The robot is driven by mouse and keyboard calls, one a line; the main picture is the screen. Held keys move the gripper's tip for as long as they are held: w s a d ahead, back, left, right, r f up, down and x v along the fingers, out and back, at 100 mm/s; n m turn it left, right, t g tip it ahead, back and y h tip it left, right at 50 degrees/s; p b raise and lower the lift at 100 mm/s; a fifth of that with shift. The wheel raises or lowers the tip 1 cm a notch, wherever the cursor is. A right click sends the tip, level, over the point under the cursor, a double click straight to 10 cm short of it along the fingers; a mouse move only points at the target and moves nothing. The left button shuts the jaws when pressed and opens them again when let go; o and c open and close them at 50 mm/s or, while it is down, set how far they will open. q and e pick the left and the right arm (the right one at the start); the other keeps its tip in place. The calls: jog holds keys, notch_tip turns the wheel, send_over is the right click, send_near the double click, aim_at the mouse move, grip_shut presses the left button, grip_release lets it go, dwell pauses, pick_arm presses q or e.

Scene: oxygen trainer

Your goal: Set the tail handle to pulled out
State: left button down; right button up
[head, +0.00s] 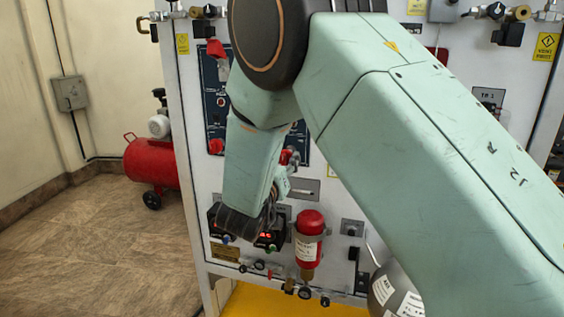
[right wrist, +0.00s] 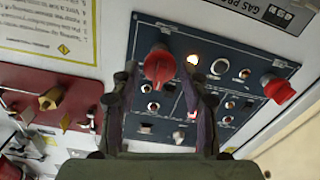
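A dark blue panel (right wrist: 205,70) fills the middle of the right wrist view and carries red handles. One red handle (right wrist: 158,65) shows between the fingertips of my right gripper (right wrist: 160,78). The fingers are apart and nothing is held; whether they touch this handle, I cannot tell. A second red handle (right wrist: 278,88) is farther right on the panel. In the head view, red handles show at the panel's upper left (head: 216,49) and lower left (head: 215,146). My right forearm hides much of the panel there. No label shows which is the tail handle. My left gripper is out of view.
A red cylinder (head: 309,236) is mounted low on the white rack, beside a box with a red display (head: 268,236). A red compressor tank (head: 150,161) stands at left. A red plate with valves (right wrist: 55,92) lies left of the panel.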

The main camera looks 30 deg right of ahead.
jog(key=shift+o, duration=0.8)
jog(key=shift+w+d+f, duration=0.1)
jog(key=shift+w+d, duration=0.05)
jog(key=shift+d, duration=0.1)
notch_tip(320, 180, up, 10)
jog(key=shift+f, duration=0.1)
